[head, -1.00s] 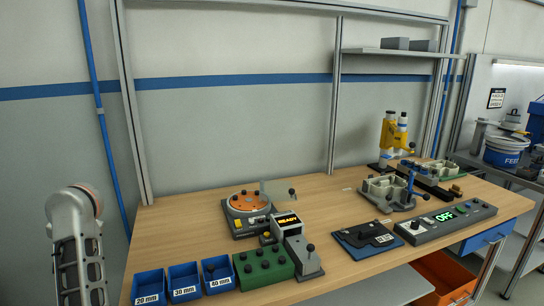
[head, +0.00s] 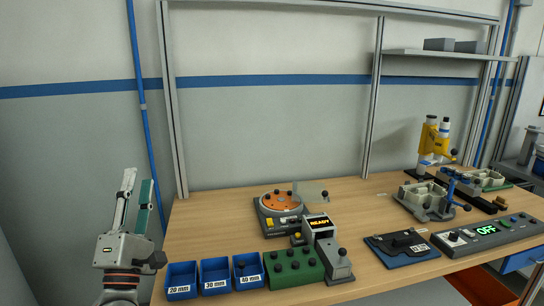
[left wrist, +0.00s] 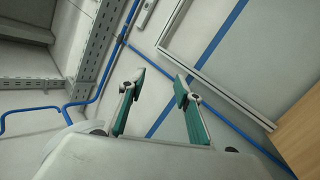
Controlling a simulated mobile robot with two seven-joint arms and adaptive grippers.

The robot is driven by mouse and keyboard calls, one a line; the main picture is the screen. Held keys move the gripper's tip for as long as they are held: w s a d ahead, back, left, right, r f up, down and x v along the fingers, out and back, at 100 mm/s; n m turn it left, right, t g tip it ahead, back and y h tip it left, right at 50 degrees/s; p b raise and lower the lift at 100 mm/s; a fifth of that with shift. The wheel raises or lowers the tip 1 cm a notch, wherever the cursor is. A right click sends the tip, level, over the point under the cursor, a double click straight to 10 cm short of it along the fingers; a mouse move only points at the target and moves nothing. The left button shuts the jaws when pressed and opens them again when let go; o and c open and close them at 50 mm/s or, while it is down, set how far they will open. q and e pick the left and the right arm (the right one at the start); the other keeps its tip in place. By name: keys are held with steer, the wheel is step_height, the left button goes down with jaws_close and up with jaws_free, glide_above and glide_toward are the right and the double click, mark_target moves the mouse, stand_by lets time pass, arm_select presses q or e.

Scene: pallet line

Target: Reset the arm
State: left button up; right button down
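My left gripper (head: 137,203) is raised at the left of the head view, pointing up, beside the left end of the workbench (head: 205,228). Its two fingers with green pads stand apart with nothing between them. The left wrist view also shows the gripper (left wrist: 160,90) with its fingers apart and empty, with the wall and blue pipes behind it. My right gripper is in neither view.
Blue bins (head: 182,281) line the bench's front left edge beside a green block with black knobs (head: 293,267). A rotary fixture with an orange disc (head: 281,202) stands behind. A control panel reading OFF (head: 486,235) and a yellow press (head: 432,142) are at right. Bare wood lies at back left.

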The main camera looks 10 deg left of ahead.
arm_select(q)
steer(key=s+d+f+m+g+h, duration=0.1)
steer(key=d+f+m+g+h, duration=0.35)
steer(key=f+m, duration=0.6)
steer(key=s+d+f+m+g+h, duration=0.2)
steer(key=d+f+m+g+h, duration=0.3)
steer(key=f+m, duration=0.6)
steer(key=s+a+f+m+g+y, duration=0.4)
steer(key=s+a+f, duration=0.1)
steer(key=s+f, duration=0.45)
steer(key=s+a+f+m+g+y, duration=0.5)
steer(key=s+f, duration=0.3)
steer(key=s, duration=0.2)
steer(key=w+d+f+n+t+h, duration=0.2)
steer(key=d+f+h, duration=0.5)
steer(key=d+f, duration=0.6)
steer(key=d+n+t, duration=0.1)
steer(key=d+t, duration=0.1)
steer(key=d, duration=0.1)
steer(key=shift+w+d+f+h, duration=0.15)
steer(key=shift+w+f+h, duration=0.05)
steer(key=shift+f+h, duration=0.15)
